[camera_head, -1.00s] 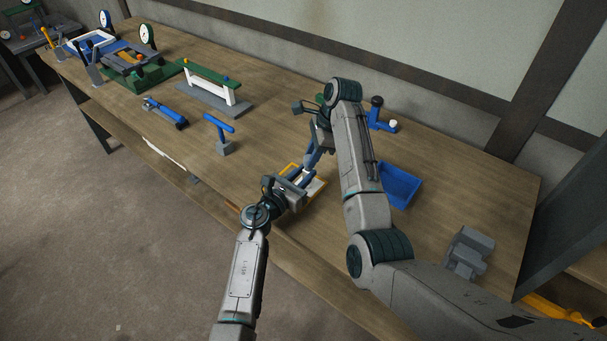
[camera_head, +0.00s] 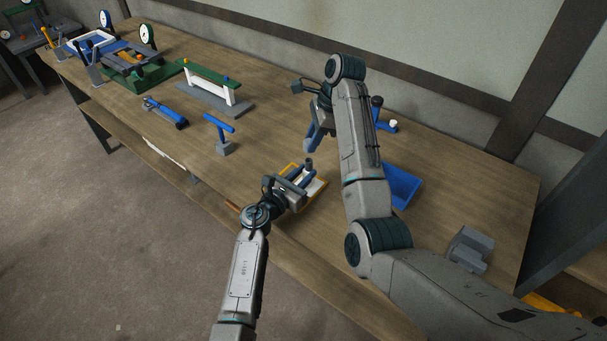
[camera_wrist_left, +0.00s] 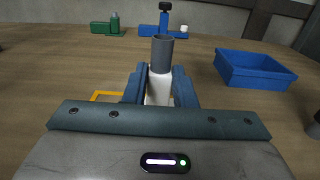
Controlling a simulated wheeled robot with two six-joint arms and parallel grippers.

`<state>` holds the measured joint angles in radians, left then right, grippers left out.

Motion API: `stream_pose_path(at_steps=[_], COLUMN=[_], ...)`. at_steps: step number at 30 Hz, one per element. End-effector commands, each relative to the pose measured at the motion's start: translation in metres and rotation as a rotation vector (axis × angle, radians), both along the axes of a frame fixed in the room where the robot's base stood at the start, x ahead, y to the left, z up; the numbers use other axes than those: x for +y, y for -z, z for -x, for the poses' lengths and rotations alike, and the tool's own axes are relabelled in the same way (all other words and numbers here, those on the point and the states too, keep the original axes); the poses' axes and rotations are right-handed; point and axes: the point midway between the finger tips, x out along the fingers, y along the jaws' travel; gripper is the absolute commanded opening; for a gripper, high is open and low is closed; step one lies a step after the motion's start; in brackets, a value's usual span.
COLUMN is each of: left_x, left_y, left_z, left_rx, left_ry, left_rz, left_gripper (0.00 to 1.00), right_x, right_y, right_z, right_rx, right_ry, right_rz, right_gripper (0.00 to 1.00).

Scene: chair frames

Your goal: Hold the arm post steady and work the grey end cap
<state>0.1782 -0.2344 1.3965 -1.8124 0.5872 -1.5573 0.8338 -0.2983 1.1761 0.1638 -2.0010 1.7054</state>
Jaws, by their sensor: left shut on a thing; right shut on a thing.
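My left gripper (camera_head: 300,179) is shut on the arm post, a white upright (camera_wrist_left: 159,88) held between its blue fingers in the left wrist view. A grey cylindrical piece (camera_wrist_left: 162,52) tops the post, and it also shows in the head view (camera_head: 309,163). My right gripper (camera_head: 310,146) is above and behind the post, apart from it, with its blue fingers pointing down. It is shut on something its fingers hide. I cannot tell whether that is the grey end cap.
A blue bin (camera_head: 404,186) stands to the right, and a grey block fixture (camera_head: 470,248) near the right end.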

Motion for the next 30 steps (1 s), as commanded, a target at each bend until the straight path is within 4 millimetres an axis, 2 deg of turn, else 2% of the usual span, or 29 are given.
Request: stream_pose_path(at_steps=[1,5,6,9,10,20,23,30], left_x=[0.0,0.0,0.0,0.0,0.0,0.002,0.009,0.039], left_y=[0.009,0.009,0.009,0.007,0.006,0.003,0.003,0.005], left_z=[0.003,0.003,0.003,0.002,0.002,0.004,0.013,0.053], left_rx=[0.013,0.013,0.013,0.01,0.009,0.003,0.003,0.006], left_ry=[0.002,0.002,0.002,0.002,0.002,0.0,-0.001,-0.001], left_rz=[-0.006,-0.006,-0.006,-0.005,-0.004,-0.002,-0.004,-0.005], left_gripper=[0.0,0.0,0.28,0.47,0.49,0.49,0.49,0.49], right_x=[0.0,0.0,0.0,0.0,0.0,0.0,0.0,0.0], right_y=[0.0,0.001,0.001,0.001,0.001,0.0,0.0,0.0], right_z=[0.0,0.0,0.0,0.0,0.0,0.0,0.0,0.0], right_rx=[0.0,0.0,0.0,0.0,0.0,0.0,0.0,0.0], right_ry=[0.0,0.0,0.0,0.0,0.0,0.0,0.0,0.0], right_rz=[0.0,0.0,0.0,0.0,0.0,0.0,0.0,0.0], right_gripper=[0.0,0.0,0.0,0.0,0.0,0.0,0.0,0.0])
